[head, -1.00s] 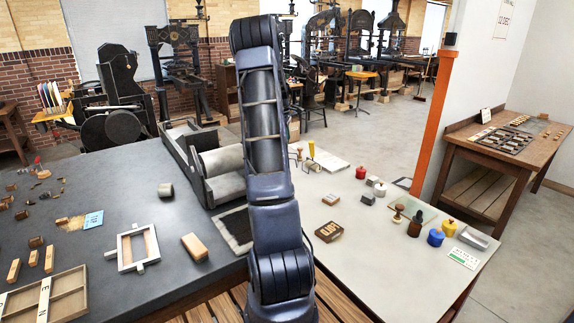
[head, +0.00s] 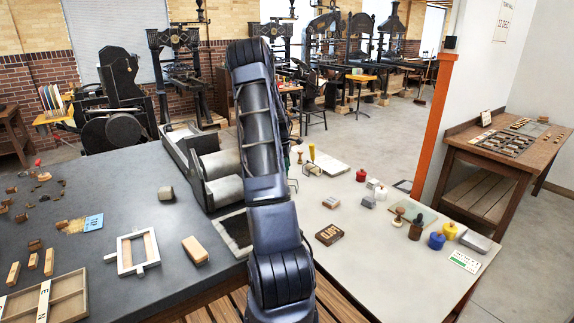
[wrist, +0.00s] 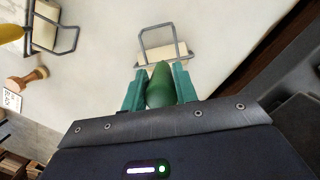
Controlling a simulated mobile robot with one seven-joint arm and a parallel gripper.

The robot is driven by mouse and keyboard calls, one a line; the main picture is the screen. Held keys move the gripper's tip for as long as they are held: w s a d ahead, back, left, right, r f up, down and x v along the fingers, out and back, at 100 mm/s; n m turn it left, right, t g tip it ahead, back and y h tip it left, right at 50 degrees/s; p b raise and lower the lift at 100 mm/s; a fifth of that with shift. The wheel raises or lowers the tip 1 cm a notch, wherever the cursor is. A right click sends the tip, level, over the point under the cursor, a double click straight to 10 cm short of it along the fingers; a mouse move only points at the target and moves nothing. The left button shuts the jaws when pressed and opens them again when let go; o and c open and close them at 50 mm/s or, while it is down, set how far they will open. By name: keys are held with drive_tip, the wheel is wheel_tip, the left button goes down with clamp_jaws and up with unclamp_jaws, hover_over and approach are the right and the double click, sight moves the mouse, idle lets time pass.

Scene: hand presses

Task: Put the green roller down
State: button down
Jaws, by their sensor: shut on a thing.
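My gripper (wrist: 159,88) is shut on the green handle of the green roller (wrist: 160,84) in the wrist view. The roller's grey wire frame (wrist: 142,40) and a cream part (wrist: 163,53) show beyond the fingertips, over the pale tabletop (wrist: 105,70). I cannot tell whether the roller touches the table.
A yellow-handled roller (head: 312,152) is near the far edge of the pale table (head: 350,260); its handle also shows in the wrist view (wrist: 10,33). A wooden-handled stamp (wrist: 27,79) lies left. A dark press bed (head: 200,150) stands left of my arm.

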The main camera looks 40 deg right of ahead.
drive_tip(key=shift+f, duration=0.4)
